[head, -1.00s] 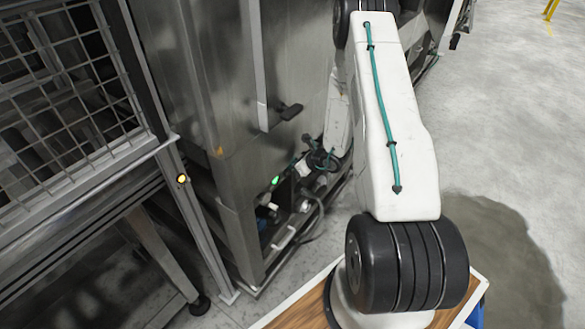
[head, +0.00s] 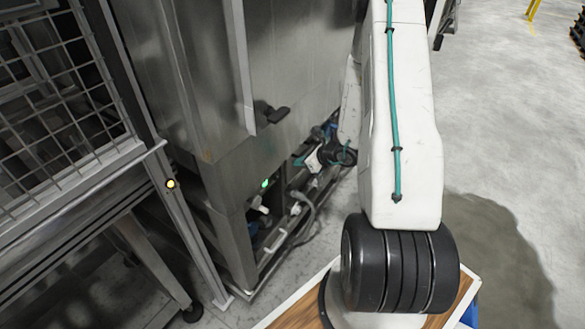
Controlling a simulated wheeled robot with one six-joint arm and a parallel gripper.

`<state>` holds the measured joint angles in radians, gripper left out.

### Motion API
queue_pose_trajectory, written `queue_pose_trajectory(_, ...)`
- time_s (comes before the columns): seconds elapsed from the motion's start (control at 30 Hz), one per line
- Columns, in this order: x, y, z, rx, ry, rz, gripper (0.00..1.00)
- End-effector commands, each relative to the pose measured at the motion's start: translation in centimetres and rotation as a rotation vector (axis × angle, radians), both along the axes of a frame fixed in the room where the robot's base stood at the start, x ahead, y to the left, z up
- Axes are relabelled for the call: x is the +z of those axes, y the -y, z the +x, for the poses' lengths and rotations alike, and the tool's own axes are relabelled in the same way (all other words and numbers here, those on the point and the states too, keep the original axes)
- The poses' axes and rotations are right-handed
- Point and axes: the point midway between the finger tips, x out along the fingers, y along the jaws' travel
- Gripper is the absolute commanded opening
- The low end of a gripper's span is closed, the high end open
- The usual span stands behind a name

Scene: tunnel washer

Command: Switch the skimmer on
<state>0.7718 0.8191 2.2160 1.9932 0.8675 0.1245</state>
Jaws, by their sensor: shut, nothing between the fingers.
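A small green light (head: 264,183) glows low on the steel machine, just above the pipes and fittings in its open base. It may belong to the skimmer, but no label is readable and I cannot tell a switch there. My gripper (head: 304,161) is small in the head view, low beside the machine's lower side, right of the green light and apart from it. It looks shut and empty. My arm's upper link covers part of the forearm, and the fingertips are hard to make out.
A dark handle (head: 278,115) sticks out from the steel panel (head: 300,60) above the gripper. A yellow-lit button (head: 171,184) is on the frame post at left, beside a wire-mesh guard (head: 65,95). Open grey floor (head: 510,130) lies at right.

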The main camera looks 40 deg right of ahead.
Motion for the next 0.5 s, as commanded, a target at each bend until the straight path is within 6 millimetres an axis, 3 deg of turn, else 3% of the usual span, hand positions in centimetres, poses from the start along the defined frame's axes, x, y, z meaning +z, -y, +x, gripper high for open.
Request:
queue_pose_trajectory(0.2,2.0,0.4,-1.2,0.001,0.0,-0.001,0.0)
queue_pose_trajectory(0.5,2.2,0.4,-1.4,0.001,-0.001,0.0,0.0)
